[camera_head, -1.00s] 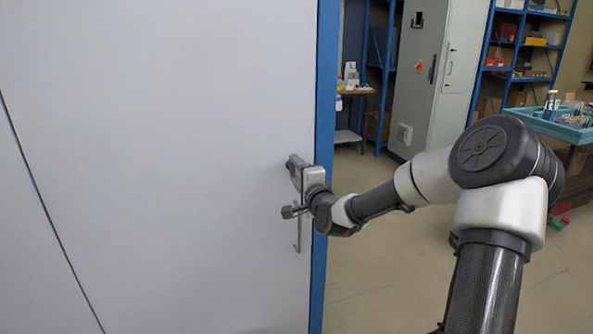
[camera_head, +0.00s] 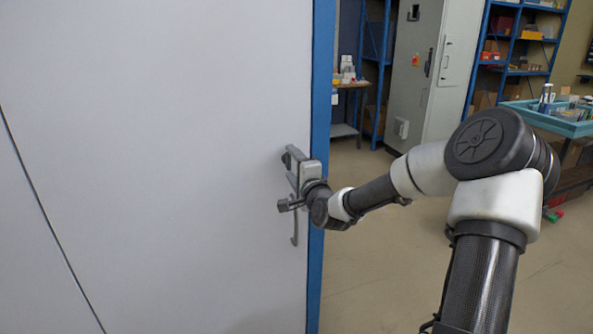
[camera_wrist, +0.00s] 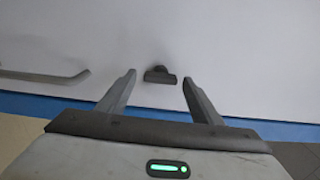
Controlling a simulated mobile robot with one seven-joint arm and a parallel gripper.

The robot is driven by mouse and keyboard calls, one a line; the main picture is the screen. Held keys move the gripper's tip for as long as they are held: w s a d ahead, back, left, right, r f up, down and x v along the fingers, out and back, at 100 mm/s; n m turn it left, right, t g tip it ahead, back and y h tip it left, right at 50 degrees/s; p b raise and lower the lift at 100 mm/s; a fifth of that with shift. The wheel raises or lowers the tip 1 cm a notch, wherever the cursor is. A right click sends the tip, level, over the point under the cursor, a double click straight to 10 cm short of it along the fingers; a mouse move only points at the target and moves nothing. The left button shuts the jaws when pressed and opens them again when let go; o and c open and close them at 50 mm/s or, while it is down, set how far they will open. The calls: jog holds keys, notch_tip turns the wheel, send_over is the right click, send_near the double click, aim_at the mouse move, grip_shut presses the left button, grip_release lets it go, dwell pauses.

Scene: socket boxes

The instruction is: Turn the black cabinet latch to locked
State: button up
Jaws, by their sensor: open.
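The black latch (camera_wrist: 160,75) is a small dark knob with a short bar on the white cabinet door. In the wrist view it shows in the gap between my fingertips, with its bar lying about level across the picture. My gripper (camera_wrist: 159,78) is open, one finger on each side of the latch. No contact with the latch shows. In the head view my gripper (camera_head: 291,166) is at the door's right side, and I cannot clearly make out the latch behind it.
A grey handle (camera_head: 295,231) hangs on the door just below my gripper; it also shows at left in the wrist view (camera_wrist: 45,77). A blue frame (camera_head: 318,265) edges the door. Open floor lies to the right, with a grey cabinet (camera_head: 418,75) and shelves behind.

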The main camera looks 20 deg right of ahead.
jog(key=s+p, duration=0.2)
jog(key=s, duration=1.5)
jog(key=shift+s+d, duration=0.15)
jog(key=shift+d, duration=0.15)
